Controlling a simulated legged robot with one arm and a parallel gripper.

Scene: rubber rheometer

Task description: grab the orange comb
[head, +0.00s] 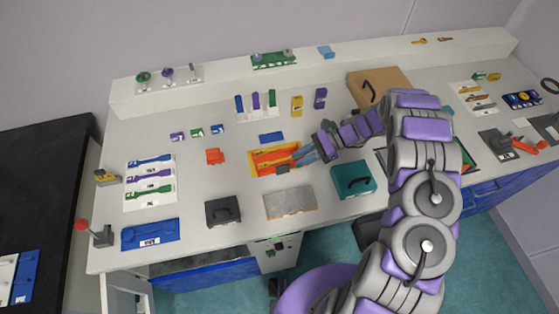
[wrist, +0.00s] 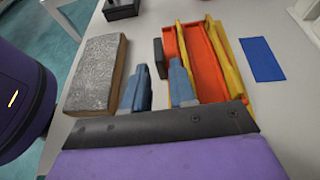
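A long orange piece (wrist: 205,62), which I take to be the orange comb, lies with a yellow tray-like piece (wrist: 234,65) on the table. The orange piece (head: 268,156) and the yellow piece (head: 256,170) also show mid-table in the head view. Any comb teeth are too small to tell. My gripper (head: 302,153) is just right of them; its blue fingers (wrist: 158,88) are apart with nothing between the tips. In the wrist view the right finger overlaps the near end of the orange piece; whether they touch is unclear. The left finger is over bare table.
A small dark block (wrist: 160,58) lies beside the orange piece's left side in the wrist view. A grey rough-topped slab (wrist: 97,72) is left of my fingers. A flat blue piece (wrist: 262,60) lies to the right. A teal box (head: 352,180) stands near my gripper.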

